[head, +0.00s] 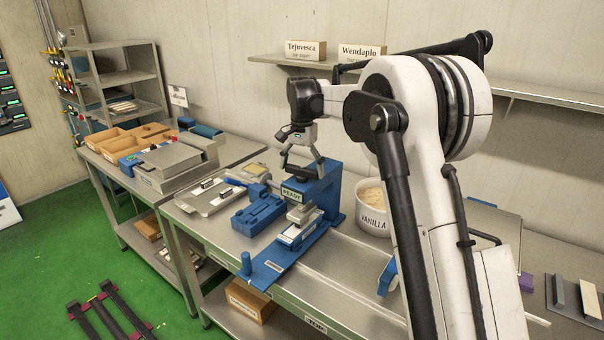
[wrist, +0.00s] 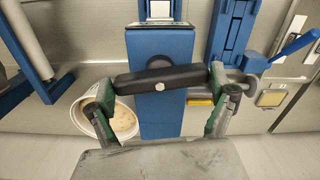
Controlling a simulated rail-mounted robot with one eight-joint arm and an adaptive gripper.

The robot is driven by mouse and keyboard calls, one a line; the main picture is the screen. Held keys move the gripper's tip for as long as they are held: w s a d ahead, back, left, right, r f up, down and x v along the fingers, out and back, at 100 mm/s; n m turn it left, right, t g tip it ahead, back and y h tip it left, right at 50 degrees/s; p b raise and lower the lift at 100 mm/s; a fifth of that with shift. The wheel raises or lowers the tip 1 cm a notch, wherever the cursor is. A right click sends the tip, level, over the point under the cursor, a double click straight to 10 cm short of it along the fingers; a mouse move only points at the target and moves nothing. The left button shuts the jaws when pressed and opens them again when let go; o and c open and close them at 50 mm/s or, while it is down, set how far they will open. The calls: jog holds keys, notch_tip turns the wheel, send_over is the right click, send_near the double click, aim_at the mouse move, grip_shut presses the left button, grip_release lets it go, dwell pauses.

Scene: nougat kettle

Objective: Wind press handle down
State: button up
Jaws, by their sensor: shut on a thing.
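The blue press (head: 330,190) stands on the metal bench, with a green READY label on its front. Its black handle (head: 301,174) is a bar at the top of the press. In the wrist view the handle (wrist: 160,79) lies nearly level across the blue press top (wrist: 165,45), with a pale bolt at its middle. My gripper (head: 302,167) is above the press, its fingers pointing down. In the wrist view my gripper (wrist: 161,84) has one finger at each end of the bar and is shut on it lengthwise. A small block under the press head (head: 300,213) sits on the blue base.
A white VANILLA tub (head: 373,205) stands right of the press, close to my arm. A blue fixture (head: 258,210) and a metal tray (head: 207,196) are to the left. A wall shelf (head: 270,59) with signs runs behind.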

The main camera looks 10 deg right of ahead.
aim_at(302, 167)
jog(key=m+b, duration=0.2)
jog(key=m, duration=0.4)
jog(key=m+b, duration=0.1)
jog(key=m, duration=0.4)
jog(key=shift+m, duration=0.3)
dwell(0.4)
jog(key=o, duration=0.9)
jog(key=shift+o, duration=0.2)
notch_tip(302, 167, up, 12)
